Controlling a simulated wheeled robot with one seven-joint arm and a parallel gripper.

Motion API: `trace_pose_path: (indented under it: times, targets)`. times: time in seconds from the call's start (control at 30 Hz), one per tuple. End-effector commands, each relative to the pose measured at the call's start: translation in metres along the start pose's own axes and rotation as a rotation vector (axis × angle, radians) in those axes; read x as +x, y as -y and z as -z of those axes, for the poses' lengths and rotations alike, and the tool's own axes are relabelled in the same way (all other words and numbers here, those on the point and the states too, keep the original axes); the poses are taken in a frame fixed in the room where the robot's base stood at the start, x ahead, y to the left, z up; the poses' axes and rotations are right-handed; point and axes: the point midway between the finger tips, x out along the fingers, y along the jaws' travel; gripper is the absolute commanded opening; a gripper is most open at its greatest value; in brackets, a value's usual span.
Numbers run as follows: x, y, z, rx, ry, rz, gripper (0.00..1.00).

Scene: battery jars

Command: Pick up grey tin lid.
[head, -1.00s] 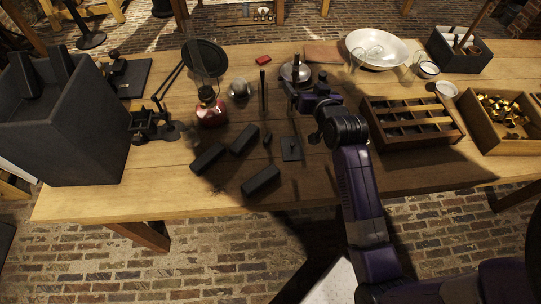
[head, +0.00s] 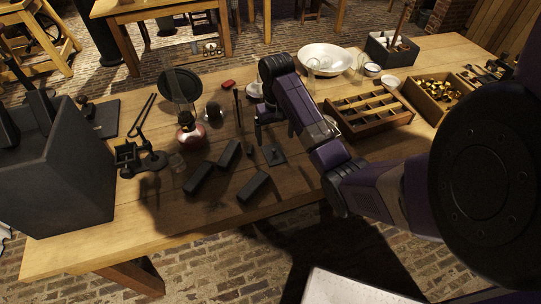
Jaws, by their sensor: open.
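A round, pale grey disc (head: 254,90), which looks like the grey tin lid, lies toward the back middle of the table. My arm and gripper cover its right side. My gripper (head: 266,122) is open, in front of and close to the disc, with nothing seen between its fingers. Whether the fingers touch anything cannot be told.
Several black blocks (head: 229,154) and a flat dark plate (head: 274,154) lie in front of my gripper. A compartmented wooden tray (head: 370,112) stands to the right. A white bowl (head: 325,58) is behind. The front table edge is clear.

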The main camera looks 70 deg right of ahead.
Motion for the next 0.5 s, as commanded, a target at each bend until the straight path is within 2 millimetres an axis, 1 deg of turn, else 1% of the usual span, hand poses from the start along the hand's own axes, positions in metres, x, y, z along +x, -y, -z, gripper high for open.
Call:
trace_pose_path:
  times: [0.1, 0.27, 0.5]
  targets:
    - [0.013, 0.0, 0.0, 0.001, 0.001, 0.0, 0.89]
    - [0.028, 0.001, 0.0, 0.001, 0.0, 0.0, 0.89]
    - [0.062, 0.004, 0.0, 0.002, 0.0, 0.0, 0.89]
